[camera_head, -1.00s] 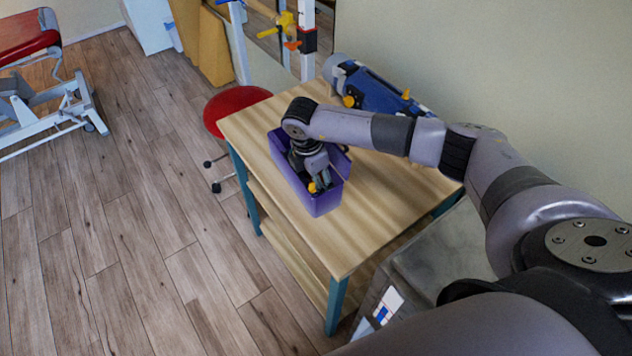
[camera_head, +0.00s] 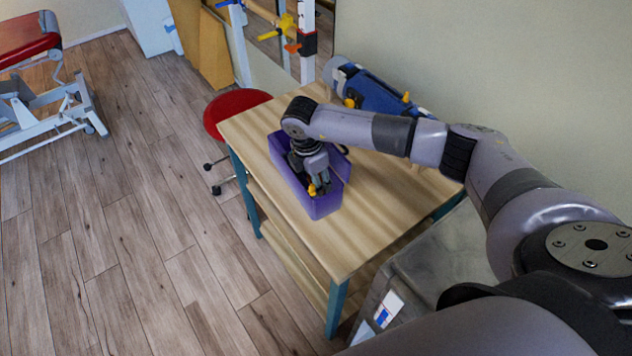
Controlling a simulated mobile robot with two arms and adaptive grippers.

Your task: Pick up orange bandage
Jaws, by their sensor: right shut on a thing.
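My right gripper (camera_head: 318,187) reaches down into a purple box (camera_head: 325,206) on the wooden table. It is shut on a small yellow-orange thing (camera_head: 313,190), which looks like the orange bandage. The thing is at the fingertips, inside the box near its front end. The gripper and wrist hide much of the box's inside. My left gripper is not in view.
The box stands on a wooden table (camera_head: 372,222) with teal legs. A blue device (camera_head: 375,95) lies at the table's back by the wall. A red stool (camera_head: 228,108) stands at the table's left. The front of the tabletop is clear.

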